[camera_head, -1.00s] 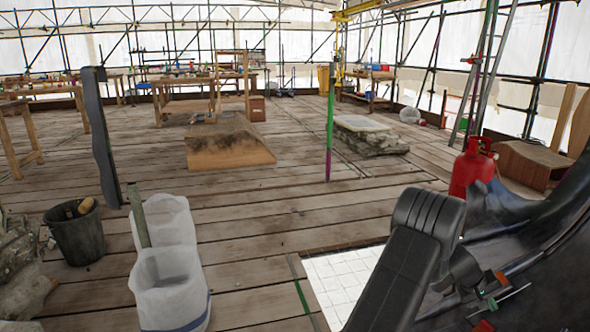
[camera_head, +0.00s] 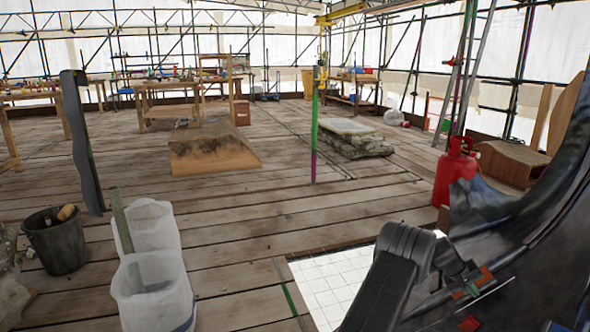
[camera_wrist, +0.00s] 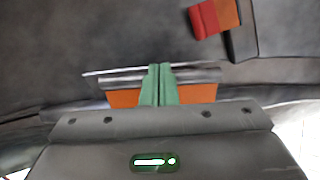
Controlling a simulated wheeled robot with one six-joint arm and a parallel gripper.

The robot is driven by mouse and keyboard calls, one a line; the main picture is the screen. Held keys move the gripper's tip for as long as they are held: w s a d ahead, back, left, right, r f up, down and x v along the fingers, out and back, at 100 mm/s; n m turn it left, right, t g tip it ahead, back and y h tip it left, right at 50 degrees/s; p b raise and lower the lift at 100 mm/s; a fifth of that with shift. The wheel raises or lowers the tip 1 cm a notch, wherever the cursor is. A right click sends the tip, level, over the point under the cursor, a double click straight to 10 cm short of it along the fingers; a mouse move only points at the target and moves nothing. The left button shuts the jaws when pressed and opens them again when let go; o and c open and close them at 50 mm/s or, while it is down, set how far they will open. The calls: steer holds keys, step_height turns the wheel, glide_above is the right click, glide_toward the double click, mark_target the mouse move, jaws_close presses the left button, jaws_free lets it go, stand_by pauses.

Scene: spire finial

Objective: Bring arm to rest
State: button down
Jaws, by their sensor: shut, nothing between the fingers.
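My arm (camera_head: 385,285) shows as a dark, bent link at the lower right of the head view, above a white tiled board. In the wrist view my gripper (camera_wrist: 158,85) points at a dark surface, its two green fingers pressed together with nothing between them. Orange parts flank the fingers on both sides. In the head view the fingers cannot be made out with certainty among small green and red parts at the lower right.
A dark curved sheet (camera_head: 545,215) rises close on the right, by a red gas bottle (camera_head: 454,174). White bins (camera_head: 153,288) and a dark bucket (camera_head: 55,245) stand at lower left. A thin green and purple pole (camera_head: 314,135) stands mid-floor. The plank floor between is largely clear.

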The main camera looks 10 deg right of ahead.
steer(key=shift+s+d+f, duration=0.15)
steer(key=shift+d+f, duration=0.2)
